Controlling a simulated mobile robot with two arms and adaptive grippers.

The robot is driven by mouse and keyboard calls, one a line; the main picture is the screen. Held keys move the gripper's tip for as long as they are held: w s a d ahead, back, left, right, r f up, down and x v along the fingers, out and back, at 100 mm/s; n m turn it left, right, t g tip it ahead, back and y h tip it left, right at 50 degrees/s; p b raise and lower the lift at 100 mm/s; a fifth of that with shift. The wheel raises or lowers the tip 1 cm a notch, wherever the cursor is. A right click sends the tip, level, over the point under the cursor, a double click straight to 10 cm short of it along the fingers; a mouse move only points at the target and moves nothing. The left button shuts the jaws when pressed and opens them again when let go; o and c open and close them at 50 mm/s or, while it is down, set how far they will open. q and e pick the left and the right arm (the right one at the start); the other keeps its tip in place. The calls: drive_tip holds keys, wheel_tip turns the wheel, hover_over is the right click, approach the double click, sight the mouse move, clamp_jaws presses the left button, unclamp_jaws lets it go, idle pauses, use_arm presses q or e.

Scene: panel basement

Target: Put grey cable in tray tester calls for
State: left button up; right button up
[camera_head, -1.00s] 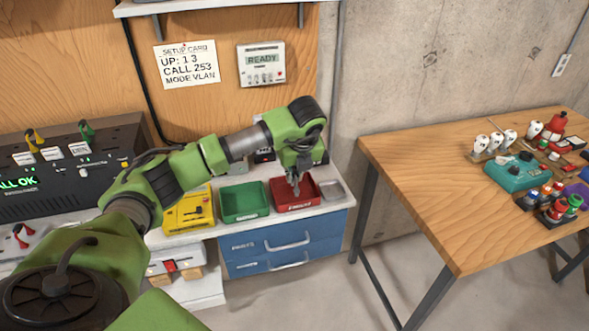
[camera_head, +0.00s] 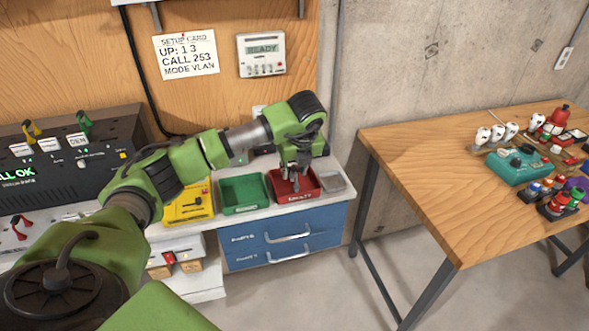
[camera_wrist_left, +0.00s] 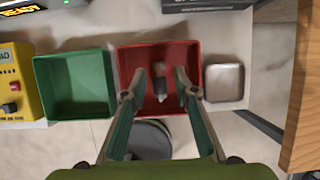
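My left gripper (camera_head: 291,171) is over the red tray (camera_head: 307,195), fingers pointing down. In the left wrist view its fingers (camera_wrist_left: 160,80) are apart. A small grey piece with a pale tip (camera_wrist_left: 160,88), seemingly the grey cable, lies in the red tray (camera_wrist_left: 194,55) below and between them, with no clear contact. The green tray (camera_head: 242,208) stands left of the red one and looks empty. A black panel (camera_head: 68,158) at the far left shows green text ending "ALL OK"; its left part is cut off. My right gripper is out of view.
A yellow box (camera_head: 188,206) stands left of the green tray, a small metal dish (camera_head: 331,182) right of the red one. Blue drawers (camera_head: 285,240) are below. A setup card (camera_head: 187,54) and a READY meter (camera_head: 262,55) hang behind. A wooden table (camera_head: 430,180) stands at right.

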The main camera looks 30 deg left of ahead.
use_arm(q)
drive_tip(key=shift+r+p, duration=0.95)
drive_tip(key=shift+p, duration=0.1)
drive_tip(key=shift+s+d+r+b, duration=0.25)
drive_tip(key=shift+r+b, duration=0.25)
drive_tip(key=shift+b, duration=0.55)
drive_tip(key=b+v, duration=0.2)
drive_tip(key=v, duration=0.8)
drive_tip(key=shift+r, duration=0.15)
